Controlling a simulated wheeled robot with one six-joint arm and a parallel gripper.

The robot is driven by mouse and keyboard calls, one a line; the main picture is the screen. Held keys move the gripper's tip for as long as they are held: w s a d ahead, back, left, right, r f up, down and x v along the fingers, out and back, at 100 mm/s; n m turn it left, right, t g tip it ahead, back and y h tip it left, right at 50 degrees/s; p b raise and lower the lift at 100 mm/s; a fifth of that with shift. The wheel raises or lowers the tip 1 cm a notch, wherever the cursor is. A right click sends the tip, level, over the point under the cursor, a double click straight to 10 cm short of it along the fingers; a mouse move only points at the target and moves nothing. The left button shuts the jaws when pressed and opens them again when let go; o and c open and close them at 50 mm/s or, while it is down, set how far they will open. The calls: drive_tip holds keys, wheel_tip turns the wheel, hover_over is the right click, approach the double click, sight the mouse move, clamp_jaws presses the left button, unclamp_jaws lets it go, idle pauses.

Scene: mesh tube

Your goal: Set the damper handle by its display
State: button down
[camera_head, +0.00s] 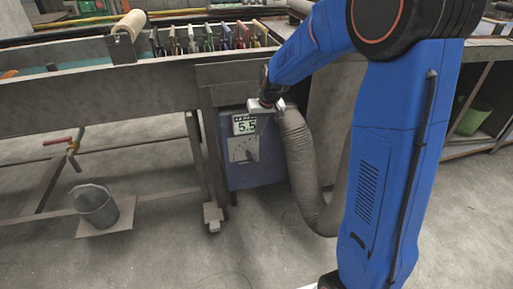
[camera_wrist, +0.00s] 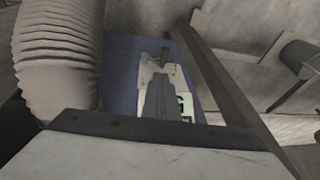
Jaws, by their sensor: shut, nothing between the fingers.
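The display (camera_head: 245,124) reads 5.5 and sits on the front of a blue box (camera_head: 262,168) under the bench. A light metal plate (camera_head: 243,149) is below it. My gripper (camera_head: 268,104) is at the box's upper right, beside the display. In the wrist view my gripper (camera_wrist: 162,88) is shut and empty, its fingers over a pale plate (camera_wrist: 147,72). A small dark piece, which looks like the damper handle (camera_wrist: 166,58), shows just past the fingertips. I cannot tell whether they touch. The display is partly hidden behind the fingers in the wrist view (camera_wrist: 186,104).
A ribbed grey hose (camera_head: 301,160) hangs close to the right of my gripper; it is at the left in the wrist view (camera_wrist: 56,55). The bench edge (camera_head: 95,82) runs above the box. A bucket (camera_head: 96,206) stands at the lower left. The floor in front is clear.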

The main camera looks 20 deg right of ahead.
hover_over(248, 157)
drive_tip(key=d, duration=0.2)
wheel_tip(248, 157, down, 12)
drive_tip(key=shift+s+a+f, duration=0.15)
drive_tip(key=shift+s+f, duration=0.2)
drive_tip(key=shift+f, duration=0.3)
drive_tip(key=shift+a+f, duration=0.75)
drive_tip(key=shift+a, duration=0.1)
drive_tip(key=shift+d+r, duration=0.1)
drive_tip(key=shift+d, duration=0.05)
